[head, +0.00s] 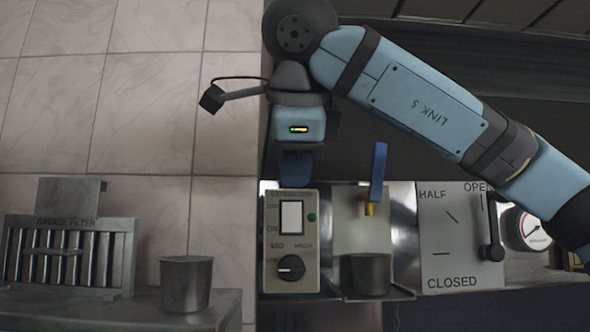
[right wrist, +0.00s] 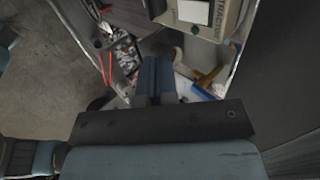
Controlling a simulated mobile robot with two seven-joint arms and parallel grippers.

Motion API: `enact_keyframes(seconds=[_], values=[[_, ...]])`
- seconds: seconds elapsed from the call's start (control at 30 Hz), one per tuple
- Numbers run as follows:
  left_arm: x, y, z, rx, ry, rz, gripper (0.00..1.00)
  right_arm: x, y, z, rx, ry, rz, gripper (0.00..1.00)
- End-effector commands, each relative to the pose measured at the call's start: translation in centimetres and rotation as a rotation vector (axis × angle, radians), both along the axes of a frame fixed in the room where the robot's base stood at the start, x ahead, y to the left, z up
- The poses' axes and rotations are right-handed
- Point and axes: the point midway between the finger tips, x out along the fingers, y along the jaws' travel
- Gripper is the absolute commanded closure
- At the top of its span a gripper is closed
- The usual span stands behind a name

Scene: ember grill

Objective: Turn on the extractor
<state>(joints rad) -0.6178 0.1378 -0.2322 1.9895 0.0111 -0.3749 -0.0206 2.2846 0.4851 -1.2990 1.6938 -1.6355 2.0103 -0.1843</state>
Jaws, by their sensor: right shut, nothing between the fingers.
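The extractor's control box (head: 291,241) is beige and stands upright at the middle of the head view. It has a white rocker switch (head: 291,215) with OFF above ON beside it, a small green round spot to the right, and a black knob (head: 291,267) below. My right gripper (head: 295,170) points down just above the top of the box, its blue fingers shut and empty. In the right wrist view, the fingers (right wrist: 157,75) are together, and the box (right wrist: 205,18) shows at the top with part of its lettering. I cannot tell whether the fingers touch the box. My left gripper is not in view.
A blue-handled valve (head: 378,175) stands right of the box above a metal cup (head: 365,274). Further right are a HALF/OPEN/CLOSED plate (head: 455,240) with a black lever and a gauge (head: 533,231). A grease filter (head: 70,250) and a pot (head: 186,284) stand at left.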

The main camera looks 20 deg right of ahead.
Motion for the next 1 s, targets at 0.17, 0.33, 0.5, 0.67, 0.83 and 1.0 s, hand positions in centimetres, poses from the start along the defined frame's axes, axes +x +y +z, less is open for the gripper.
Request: enact_keyframes(seconds=[0.17, 0.33, 0.5, 0.67, 0.83, 1.0], values=[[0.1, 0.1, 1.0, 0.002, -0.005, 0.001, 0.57, 2.5, -0.8, -2.5, 0.001, 0.004, -0.001, 1.00], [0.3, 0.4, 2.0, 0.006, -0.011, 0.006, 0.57, 4.8, -1.5, -5.1, 0.001, 0.004, -0.001, 1.00], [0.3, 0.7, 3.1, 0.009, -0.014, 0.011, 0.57, 7.2, -2.2, -5.5, 0.001, 0.003, -0.001, 1.00], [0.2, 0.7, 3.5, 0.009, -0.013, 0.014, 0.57, 8.5, -2.5, -5.8, 0.001, 0.003, -0.001, 1.00], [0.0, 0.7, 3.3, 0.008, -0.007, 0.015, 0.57, 8.8, -2.6, -5.9, 0.001, 0.002, 0.001, 1.00], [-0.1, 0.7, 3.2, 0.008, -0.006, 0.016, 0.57, 8.8, -2.6, -5.9, 0.002, 0.002, 0.000, 1.00]])
